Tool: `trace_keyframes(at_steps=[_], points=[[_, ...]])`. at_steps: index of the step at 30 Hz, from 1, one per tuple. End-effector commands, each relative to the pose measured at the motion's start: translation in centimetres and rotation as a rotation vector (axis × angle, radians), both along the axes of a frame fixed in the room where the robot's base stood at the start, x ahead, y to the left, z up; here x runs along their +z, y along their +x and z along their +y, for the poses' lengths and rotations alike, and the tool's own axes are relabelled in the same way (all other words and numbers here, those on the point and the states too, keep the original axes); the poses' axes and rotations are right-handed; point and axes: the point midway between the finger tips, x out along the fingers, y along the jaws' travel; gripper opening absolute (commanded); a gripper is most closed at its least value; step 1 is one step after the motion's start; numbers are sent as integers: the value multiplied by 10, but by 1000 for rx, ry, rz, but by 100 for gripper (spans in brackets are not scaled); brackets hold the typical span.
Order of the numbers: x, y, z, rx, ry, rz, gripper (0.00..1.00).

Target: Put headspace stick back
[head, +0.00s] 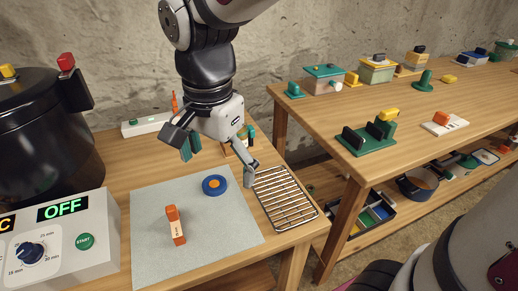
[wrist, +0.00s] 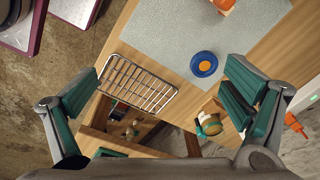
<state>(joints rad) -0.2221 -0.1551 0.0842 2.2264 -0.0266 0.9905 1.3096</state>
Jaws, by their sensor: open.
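My gripper (head: 216,158) is open and empty, pointing down above the back of the near table. Its two teal-padded fingers are spread wide in the wrist view (wrist: 162,82). An orange upright piece with a pale label (head: 175,226) stands on the grey mat (head: 150,262); only its edge shows in the wrist view (wrist: 222,4). A thin orange piece (head: 174,103) stands at the back by a white block (head: 146,124); it also shows in the wrist view (wrist: 295,123). I cannot tell which orange piece is the headspace stick.
A blue disc with an orange centre (head: 215,185) lies on the mat. A wire rack (head: 285,198) is at the right edge. A tan item with teal parts (wrist: 211,121) is near the right finger in the wrist view. A black canner (head: 45,125) stands left.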

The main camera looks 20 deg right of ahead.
Motion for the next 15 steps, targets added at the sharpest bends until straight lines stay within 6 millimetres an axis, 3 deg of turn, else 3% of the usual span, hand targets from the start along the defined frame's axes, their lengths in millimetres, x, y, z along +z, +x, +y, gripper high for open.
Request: trace_keyframes(at_steps=[1,6,12,15], points=[[9,-15,-15,77,-6,-18,94],[23,-68,-55,403,-44,-53,94],[21,-124,-83,748,-92,-88,94],[18,-142,-89,868,-111,-100,94]])
